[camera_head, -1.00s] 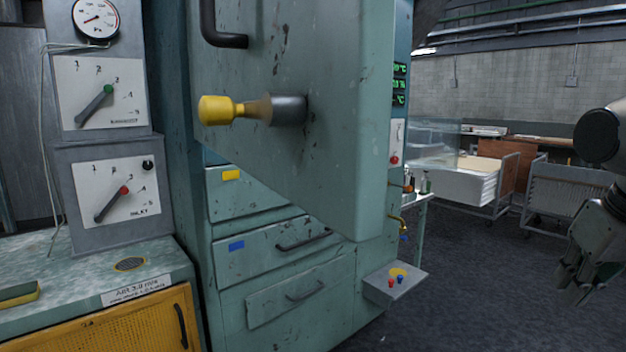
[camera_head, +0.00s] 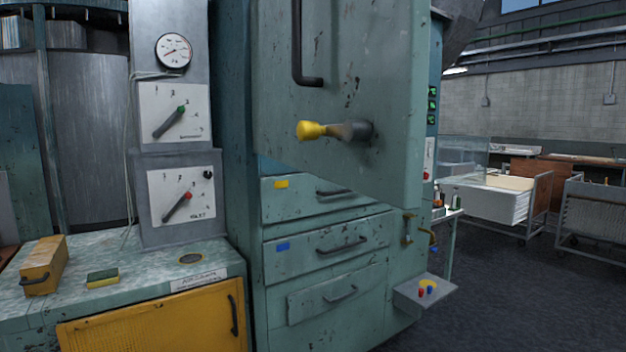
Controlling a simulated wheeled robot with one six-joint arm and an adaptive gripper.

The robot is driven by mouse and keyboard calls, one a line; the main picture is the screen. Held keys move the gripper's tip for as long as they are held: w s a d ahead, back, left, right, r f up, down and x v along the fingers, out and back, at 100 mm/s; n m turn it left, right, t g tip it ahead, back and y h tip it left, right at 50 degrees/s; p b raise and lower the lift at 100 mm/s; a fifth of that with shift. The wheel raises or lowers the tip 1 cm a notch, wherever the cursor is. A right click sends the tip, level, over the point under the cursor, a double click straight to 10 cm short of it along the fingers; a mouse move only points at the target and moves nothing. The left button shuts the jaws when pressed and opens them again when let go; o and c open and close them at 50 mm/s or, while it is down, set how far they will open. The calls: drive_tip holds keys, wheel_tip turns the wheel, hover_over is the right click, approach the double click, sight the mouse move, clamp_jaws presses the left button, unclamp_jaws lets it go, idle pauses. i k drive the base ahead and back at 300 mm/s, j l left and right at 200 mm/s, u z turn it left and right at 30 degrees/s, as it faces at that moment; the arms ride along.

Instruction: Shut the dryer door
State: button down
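The teal dryer door (camera_head: 395,95) is in the upper middle of the head view. Its lower edge slants down to the right across the cabinet front, and the door looks swung out, with its right edge nearer to me. A dark handle with a yellow knob (camera_head: 311,130) sticks out from its face, pointing left. A black bar handle (camera_head: 299,50) is above it. The teal cabinet (camera_head: 380,270) with drawers stands below and behind the door. The door's top is cut off by the frame. My gripper is out of view.
A small shelf with buttons (camera_head: 426,291) juts out at the cabinet's lower right. A counter (camera_head: 120,262) with a yellow box (camera_head: 44,266) and a dial panel (camera_head: 175,115) is at left. Carts (camera_head: 590,222) stand at right, with open dark floor (camera_head: 520,310) before them.

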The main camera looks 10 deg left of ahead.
sight(323, 61)
drive_tip(key=k+u, duration=0.1)
drive_tip(key=u, duration=0.3)
drive_tip(key=k+j+u, duration=0.1)
drive_tip(key=u, duration=0.3)
drive_tip(key=j+u, duration=0.1)
drive_tip(key=u, duration=0.35)
drive_tip(key=k+j, duration=0.05)
